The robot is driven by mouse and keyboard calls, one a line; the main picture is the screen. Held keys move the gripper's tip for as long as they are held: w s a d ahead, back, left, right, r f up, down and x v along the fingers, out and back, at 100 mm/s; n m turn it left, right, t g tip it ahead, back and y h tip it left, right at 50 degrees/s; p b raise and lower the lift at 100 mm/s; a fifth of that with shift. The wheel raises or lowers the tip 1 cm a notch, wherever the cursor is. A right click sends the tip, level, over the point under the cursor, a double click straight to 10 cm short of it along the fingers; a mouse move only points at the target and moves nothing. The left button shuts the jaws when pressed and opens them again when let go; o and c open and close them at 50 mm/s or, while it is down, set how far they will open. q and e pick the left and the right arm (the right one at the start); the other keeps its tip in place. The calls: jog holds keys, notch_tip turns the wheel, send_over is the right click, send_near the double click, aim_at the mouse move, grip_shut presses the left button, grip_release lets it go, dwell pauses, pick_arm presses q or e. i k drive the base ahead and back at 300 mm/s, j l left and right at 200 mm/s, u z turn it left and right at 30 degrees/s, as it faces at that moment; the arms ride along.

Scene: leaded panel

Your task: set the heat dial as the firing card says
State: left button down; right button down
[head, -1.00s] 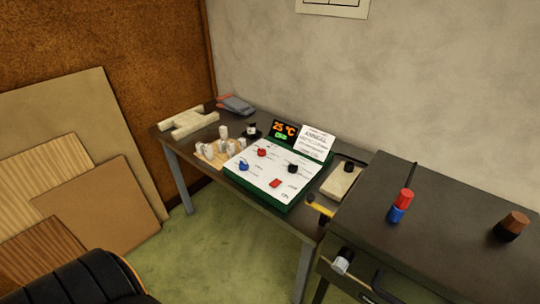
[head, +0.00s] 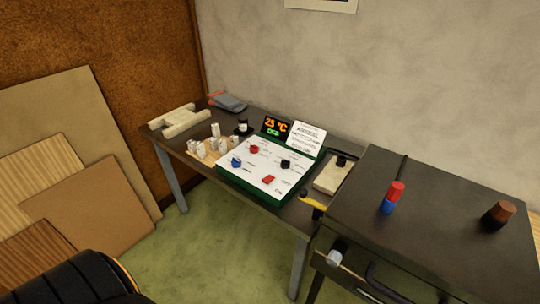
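A green-framed control panel (head: 222,175) with a white face lies on the dark table. It carries a blue knob (head: 236,162), a red knob (head: 253,149), a black knob (head: 286,163) and a red rocker-like switch (head: 268,180). The labels are too small to read, so I cannot tell which knob is the heat dial. A display (head: 275,126) at its back reads about 25 °C in orange, with a green field below. The white firing card (head: 307,135) stands beside the display; its heading looks like "ANNEAL", its lines are unreadable. Neither gripper is in view.
Several pale pegs (head: 215,146) stand on a wooden block left of the panel, near a small dark jar (head: 242,126).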

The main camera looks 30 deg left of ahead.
aim_at(253, 148)
jog(key=j+u, duration=0.5)
jog(key=i+j+u, duration=0.1)
jog(key=j+u, duration=0.35)
jog(key=i+j+u, duration=0.15)
jog(key=j+u, duration=0.2)
jog(key=u, duration=0.15)
